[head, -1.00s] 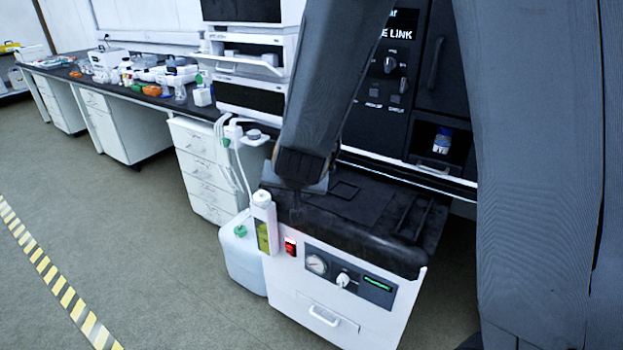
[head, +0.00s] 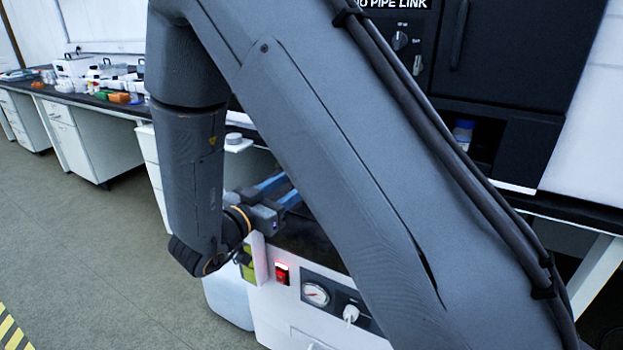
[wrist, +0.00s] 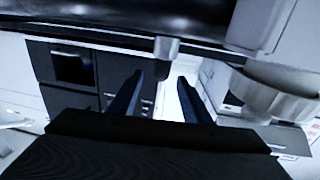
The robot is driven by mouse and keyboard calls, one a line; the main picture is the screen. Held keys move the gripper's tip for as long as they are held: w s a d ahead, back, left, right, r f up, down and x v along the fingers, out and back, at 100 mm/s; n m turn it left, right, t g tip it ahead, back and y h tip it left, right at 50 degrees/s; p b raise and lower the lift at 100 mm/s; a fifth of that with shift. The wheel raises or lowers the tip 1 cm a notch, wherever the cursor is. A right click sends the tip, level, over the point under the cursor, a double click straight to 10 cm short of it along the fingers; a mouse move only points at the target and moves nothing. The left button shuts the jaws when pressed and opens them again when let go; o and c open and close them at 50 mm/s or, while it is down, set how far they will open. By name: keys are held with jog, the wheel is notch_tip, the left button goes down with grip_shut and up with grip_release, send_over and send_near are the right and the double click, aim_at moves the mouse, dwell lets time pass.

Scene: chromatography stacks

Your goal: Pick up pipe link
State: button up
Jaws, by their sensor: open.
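I cannot identify the pipe link with certainty in either view. A label (head: 395,4) reading "PIPE LINK", partly cut off, is on the black cabinet at the top of the head view. My gripper (head: 283,188) is low in the head view, above the white cart, partly behind my own arm. In the wrist view my gripper (wrist: 161,80) shows two spread dark blue fingers with nothing held. A short grey cylinder (wrist: 167,50) hangs just beyond the fingertips. A pale ribbed cap (wrist: 272,96) is to the right, apart from the fingers.
The white cart (head: 268,318) has a red switch (head: 282,274) and a round gauge (head: 315,294). The black cabinet (head: 510,60) stands behind, with a small blue-capped bottle (head: 463,133) in its recess. The left bench carries clutter. Floor at left is clear.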

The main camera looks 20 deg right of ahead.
jog(key=b+x, duration=0.1)
jog(key=x, duration=0.8)
jog(key=shift+w, duration=0.1)
grip_shut()
